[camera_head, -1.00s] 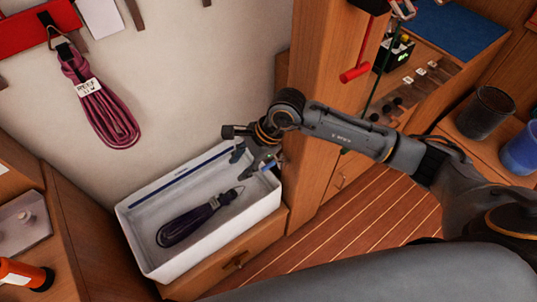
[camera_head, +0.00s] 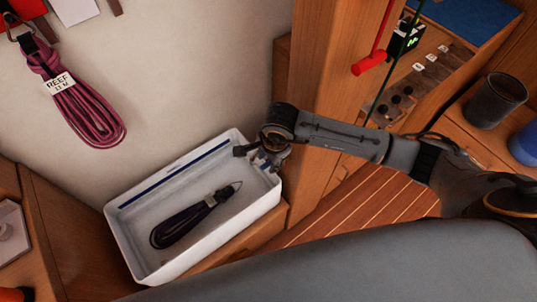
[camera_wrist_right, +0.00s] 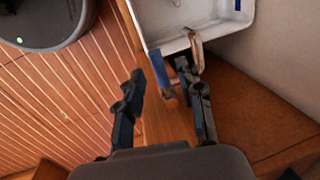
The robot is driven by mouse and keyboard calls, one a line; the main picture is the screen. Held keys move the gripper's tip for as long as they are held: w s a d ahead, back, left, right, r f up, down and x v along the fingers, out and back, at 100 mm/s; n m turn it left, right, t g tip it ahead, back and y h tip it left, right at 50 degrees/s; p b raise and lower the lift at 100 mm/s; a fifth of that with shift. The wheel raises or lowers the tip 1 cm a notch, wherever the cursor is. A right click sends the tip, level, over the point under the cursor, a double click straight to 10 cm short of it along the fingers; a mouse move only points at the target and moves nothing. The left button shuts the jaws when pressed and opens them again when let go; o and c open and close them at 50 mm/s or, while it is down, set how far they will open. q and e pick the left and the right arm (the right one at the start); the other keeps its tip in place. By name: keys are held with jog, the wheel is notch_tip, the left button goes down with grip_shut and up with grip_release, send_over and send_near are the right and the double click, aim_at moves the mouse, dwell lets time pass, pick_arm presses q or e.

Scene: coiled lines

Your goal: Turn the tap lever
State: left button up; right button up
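The tap shows in the right wrist view as a copper-coloured curved spout (camera_wrist_right: 195,47) reaching over the rim of a white basin (camera_wrist_right: 180,25). A blue lever (camera_wrist_right: 160,68) stands beside it, near the fingertips. My right gripper (camera_wrist_right: 162,78) is open, its two dark fingers apart, with the lever lying in the gap between the tips as seen from the wrist. Whether a finger touches it I cannot tell. In the head view my right gripper (camera_head: 264,158) is at the right end of the basin (camera_head: 128,240) and mostly hides the tap. My left gripper is not in view.
A dark coiled line (camera_head: 185,225) lies in the basin. A purple coil (camera_head: 78,100) labelled REEF hangs on the wall at left. A wooden post (camera_head: 315,90) stands right behind my right arm. A dark cup (camera_head: 495,100) stands on the shelf at right.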

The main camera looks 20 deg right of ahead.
jog(key=shift+w+a+f, duration=0.1)
jog(key=shift+f, duration=0.5)
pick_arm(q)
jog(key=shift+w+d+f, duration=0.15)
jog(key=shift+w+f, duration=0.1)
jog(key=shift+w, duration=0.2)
pick_arm(e)
jog(key=shift+c, duration=1.3)
grip_shut()
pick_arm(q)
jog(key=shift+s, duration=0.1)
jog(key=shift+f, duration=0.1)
